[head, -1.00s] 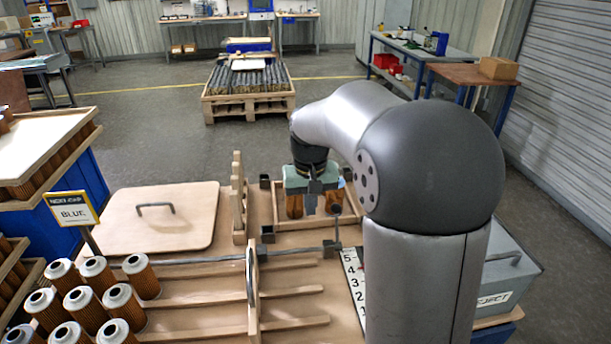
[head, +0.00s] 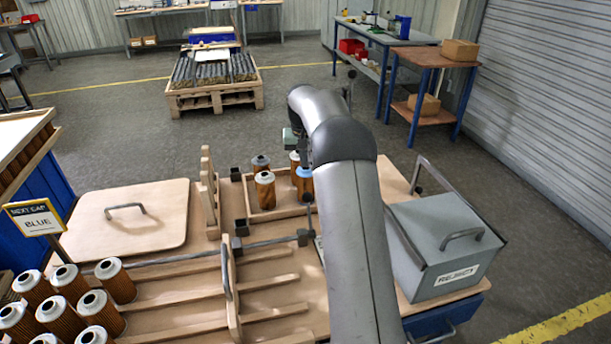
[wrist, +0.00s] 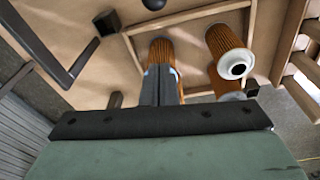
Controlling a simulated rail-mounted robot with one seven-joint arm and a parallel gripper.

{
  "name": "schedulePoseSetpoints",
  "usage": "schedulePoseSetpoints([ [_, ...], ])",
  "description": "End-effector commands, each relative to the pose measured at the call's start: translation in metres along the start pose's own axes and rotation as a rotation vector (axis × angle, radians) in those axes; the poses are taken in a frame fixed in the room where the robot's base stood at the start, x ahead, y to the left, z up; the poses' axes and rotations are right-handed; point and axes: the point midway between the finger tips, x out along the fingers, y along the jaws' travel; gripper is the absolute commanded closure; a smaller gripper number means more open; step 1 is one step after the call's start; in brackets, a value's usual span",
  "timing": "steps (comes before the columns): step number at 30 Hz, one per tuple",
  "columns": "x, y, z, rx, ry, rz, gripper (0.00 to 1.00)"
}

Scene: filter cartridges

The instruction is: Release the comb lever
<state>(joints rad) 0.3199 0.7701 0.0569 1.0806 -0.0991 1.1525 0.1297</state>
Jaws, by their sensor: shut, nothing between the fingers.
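What looks like the comb lever is a short upright dark post with a ball knob (head: 307,198), at the right end of a long dark rod (head: 180,261) across the bench. A dark ball, probably its knob, shows at the top edge of the wrist view (wrist: 153,4). The upright wooden comb plate (head: 229,285) stands across the slatted lanes. My gripper (wrist: 159,75) is shut and empty, its fingers in front of an orange cartridge in the wrist view. In the head view its green body is mostly hidden behind my arm. Contact with the knob is not visible.
Several cartridges stand in a wooden tray (head: 250,207) behind the rod, one blue-capped (head: 305,180). A grey reject box (head: 445,245) with handles stands right. A lidded panel (head: 130,215) and more cartridges (head: 70,283) are left.

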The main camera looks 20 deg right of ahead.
Motion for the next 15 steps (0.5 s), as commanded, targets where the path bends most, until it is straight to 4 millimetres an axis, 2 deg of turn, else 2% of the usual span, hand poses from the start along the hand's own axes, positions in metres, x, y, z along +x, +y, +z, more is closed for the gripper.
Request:
schedulePoseSetpoints([
  [5, 0.029, 0.000, 0.001, 0.000, -0.006, 0.000, 1.00],
  [13, 0.088, 0.000, 0.001, -0.001, -0.006, 0.001, 1.00],
  [14, 0.094, 0.000, 0.001, -0.001, -0.006, 0.000, 1.00],
  [15, 0.090, 0.000, 0.005, -0.001, -0.002, 0.000, 1.00],
])
